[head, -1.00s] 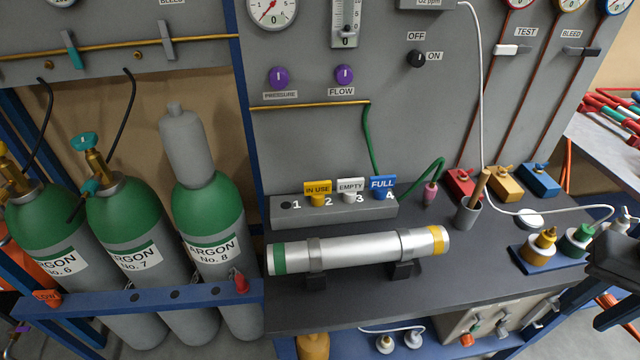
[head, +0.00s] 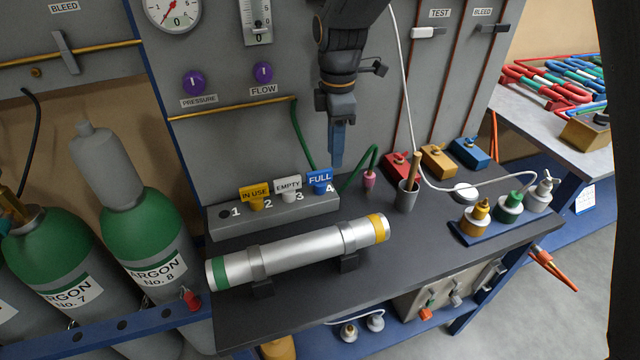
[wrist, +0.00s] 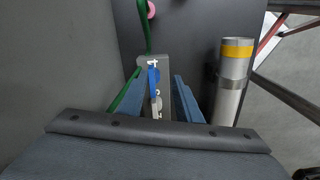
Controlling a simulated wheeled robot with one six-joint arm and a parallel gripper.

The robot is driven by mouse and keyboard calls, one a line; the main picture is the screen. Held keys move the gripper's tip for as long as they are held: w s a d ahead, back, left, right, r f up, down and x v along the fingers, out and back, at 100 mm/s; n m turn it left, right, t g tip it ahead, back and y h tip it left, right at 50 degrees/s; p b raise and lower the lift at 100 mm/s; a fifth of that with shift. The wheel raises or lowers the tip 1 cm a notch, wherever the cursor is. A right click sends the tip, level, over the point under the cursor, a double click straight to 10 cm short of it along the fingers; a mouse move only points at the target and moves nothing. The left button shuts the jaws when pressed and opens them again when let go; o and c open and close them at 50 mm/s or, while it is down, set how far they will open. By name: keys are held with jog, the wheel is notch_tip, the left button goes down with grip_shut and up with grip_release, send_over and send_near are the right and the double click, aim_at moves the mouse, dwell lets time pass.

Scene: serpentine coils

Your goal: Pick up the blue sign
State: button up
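The blue sign (head: 320,179), lettered FULL, stands upright at position 4 on the right end of a grey numbered block (head: 225,230). It also shows edge-on in the wrist view (wrist: 153,78). My gripper (head: 337,162) points down, above and slightly right of the blue sign in the head view. In the wrist view my gripper (wrist: 157,88) has its two blue fingers apart, with the sign showing in the gap between them. It is empty, and I see no contact with the sign.
A white EMPTY sign (head: 288,186) and a yellow IN USE sign (head: 254,195) stand beside the blue one on the block. A green hose (head: 361,165) rises close to the right. A silver cylinder (head: 300,249) lies in front. The grey panel is behind.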

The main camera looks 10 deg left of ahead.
aim_at(320, 171)
jog(key=a+n, duration=0.2)
jog(key=a, duration=0.1)
jog(key=shift+a, duration=0.3)
jog(key=shift+a+f, duration=0.15)
jog(key=shift+f, duration=0.2)
jog(key=shift+f+p, duration=1.65)
jog(key=shift+f, duration=1.9)
jog(key=c, duration=0.7)
